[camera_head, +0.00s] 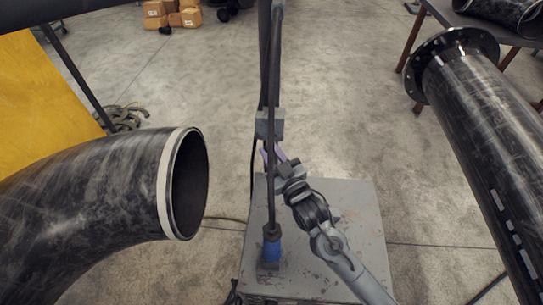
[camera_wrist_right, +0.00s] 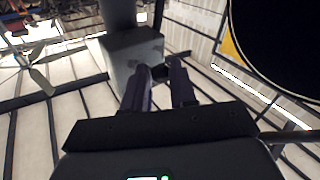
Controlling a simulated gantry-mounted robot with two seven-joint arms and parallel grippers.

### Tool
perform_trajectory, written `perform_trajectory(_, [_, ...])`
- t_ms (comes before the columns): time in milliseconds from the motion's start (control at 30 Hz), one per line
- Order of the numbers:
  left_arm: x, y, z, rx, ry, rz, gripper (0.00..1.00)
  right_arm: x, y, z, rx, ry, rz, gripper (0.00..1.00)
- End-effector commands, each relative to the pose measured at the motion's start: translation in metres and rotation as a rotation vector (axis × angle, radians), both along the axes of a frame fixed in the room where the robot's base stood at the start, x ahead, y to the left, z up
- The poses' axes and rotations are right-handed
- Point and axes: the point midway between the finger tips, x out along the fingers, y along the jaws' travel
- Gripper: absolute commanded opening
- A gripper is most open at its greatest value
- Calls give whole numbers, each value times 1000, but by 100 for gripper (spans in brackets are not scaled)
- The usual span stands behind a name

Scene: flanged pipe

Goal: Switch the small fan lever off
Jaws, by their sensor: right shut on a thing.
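A grey switch box (camera_head: 268,124) is mounted on the upright post, at the centre of the head view. It also shows in the right wrist view (camera_wrist_right: 120,62), ahead of the fingers. My right gripper (camera_head: 273,156) reaches up from the lower right, with its purple fingertips just below the box. In the right wrist view, its two fingers (camera_wrist_right: 162,84) are on either side of a small dark part at the box's face, which looks like the fan lever (camera_wrist_right: 163,73). The gripper is shut on it. The fingers hide much of the lever, and its setting cannot be told. My left gripper is out of view.
A grey cabinet (camera_head: 345,215) stands under my right arm, with a blue fitting (camera_head: 271,249) at the post's foot. A large black curved pipe (camera_head: 100,190) is at left, and a flanged pipe (camera_head: 480,120) is at right. A fan (camera_wrist_right: 38,66) shows in the wrist view.

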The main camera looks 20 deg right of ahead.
Motion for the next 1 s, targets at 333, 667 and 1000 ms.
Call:
perform_trajectory(333, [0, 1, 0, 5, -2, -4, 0, 0, 1, -1, -8, -8, 4, 32])
perform_trajectory(667, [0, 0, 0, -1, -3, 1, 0, 0, 1, -1, -6, -7, 2, 50])
perform_trajectory(1000, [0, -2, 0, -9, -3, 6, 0, -23, -2, -5, -8, -5, 2, 50])
